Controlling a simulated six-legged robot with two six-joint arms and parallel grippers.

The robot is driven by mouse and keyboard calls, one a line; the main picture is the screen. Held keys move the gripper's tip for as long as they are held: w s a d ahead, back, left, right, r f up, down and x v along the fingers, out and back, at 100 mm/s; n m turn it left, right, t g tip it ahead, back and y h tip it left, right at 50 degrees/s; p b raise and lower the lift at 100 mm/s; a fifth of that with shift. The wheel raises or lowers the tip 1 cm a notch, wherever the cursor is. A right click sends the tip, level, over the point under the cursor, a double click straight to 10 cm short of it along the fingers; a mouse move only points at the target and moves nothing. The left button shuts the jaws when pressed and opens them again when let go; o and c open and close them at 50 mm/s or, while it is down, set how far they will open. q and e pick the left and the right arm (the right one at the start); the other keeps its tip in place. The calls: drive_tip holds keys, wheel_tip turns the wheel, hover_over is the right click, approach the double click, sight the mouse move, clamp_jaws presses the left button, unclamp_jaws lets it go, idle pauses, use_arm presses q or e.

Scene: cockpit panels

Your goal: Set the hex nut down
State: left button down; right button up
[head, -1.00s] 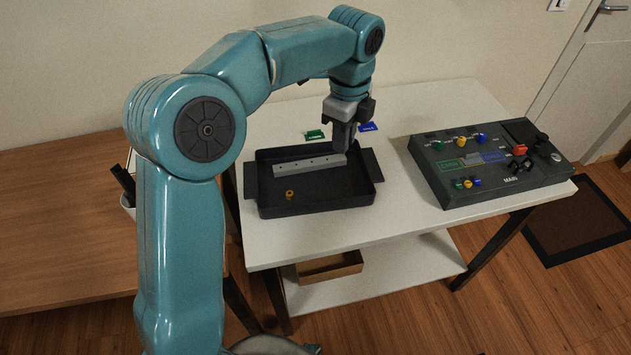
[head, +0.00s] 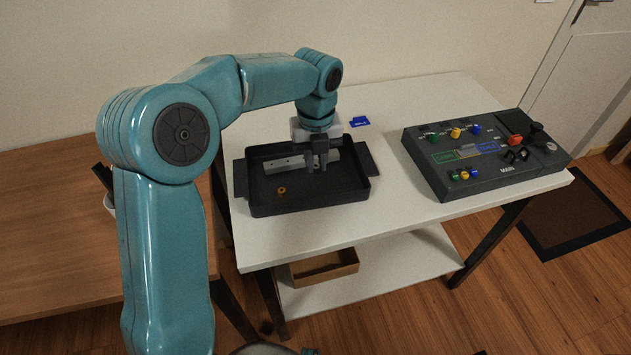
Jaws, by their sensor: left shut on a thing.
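My left gripper (head: 317,168) points down over the dark tray (head: 325,204), in front of the grey bar with holes (head: 280,164). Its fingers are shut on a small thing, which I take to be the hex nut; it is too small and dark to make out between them. I cannot tell whether it touches the tray floor. A small brass-coloured ring-like piece (head: 281,191) lies on the tray floor to the left, apart from the gripper. My right gripper is not in view.
The tray stands on a white table (head: 400,219). A control panel (head: 484,158) with coloured knobs stands to the right. A blue label (head: 360,122) lies behind the tray. A cardboard box (head: 324,268) sits on the lower shelf. The tray's front right floor is clear.

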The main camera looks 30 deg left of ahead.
sight(316, 189)
use_arm(q)
wheel_tip(316, 189, down, 6)
drive_tip(key=shift+f+b, duration=0.15)
drive_tip(key=shift+b, duration=0.15)
drive_tip(key=shift+f, duration=0.1)
drive_tip(key=c, duration=1.1)
unclamp_jaws()
drive_tip(key=shift+o, duration=0.2)
wheel_tip(316, 189, up, 12)
drive_tip(key=shift+r+p, duration=0.2)
drive_tip(key=shift+p, duration=0.65)
